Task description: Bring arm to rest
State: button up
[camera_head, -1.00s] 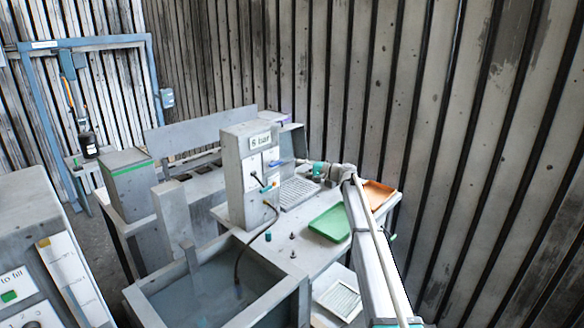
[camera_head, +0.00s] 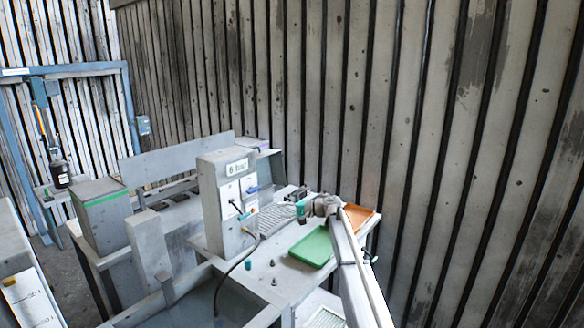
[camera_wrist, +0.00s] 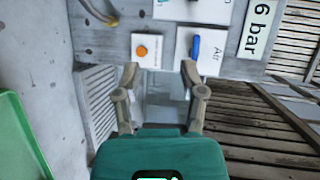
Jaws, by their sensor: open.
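My gripper (camera_wrist: 160,78) is open, with its two grey fingers apart and nothing between them in the wrist view. Its teal body shows at the bottom of that view and, small, in the head view (camera_head: 302,209), above the bench. My arm (camera_head: 346,250) reaches forward from the lower right. The fingers point toward a grey panel with a blue handle (camera_wrist: 195,48) labelled Air and an orange button (camera_wrist: 142,51). The fingers look apart from both. The handle also shows in the head view (camera_head: 251,189). The fingertips are too small to make out there.
A grey control column (camera_head: 226,200) with a hose stands left of my gripper. A green tray (camera_head: 312,247) and an orange tray (camera_head: 358,217) lie near my arm. A tank is at the front, and a ribbed wall (camera_head: 430,120) rises behind and to the right.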

jog(key=s+d+f+g+h, duration=0.1)
jog(key=s+d+f+h, duration=0.4)
jog(key=s, duration=1.1)
jog(key=s+d+f+n+g+h, duration=0.1)
jog(key=s+d+f+h, duration=0.4)
jog(key=s, duration=1)
jog(key=s+d+f+n+g+h, duration=0.1)
jog(key=s+d+f+h, duration=0.4)
jog(key=s+d, duration=0.5)
jog(key=s, duration=0.6)
jog(key=shift+s+d+g, duration=0.25)
jog(key=shift+s+g, duration=0.1)
jog(key=shift+g, duration=0.05)
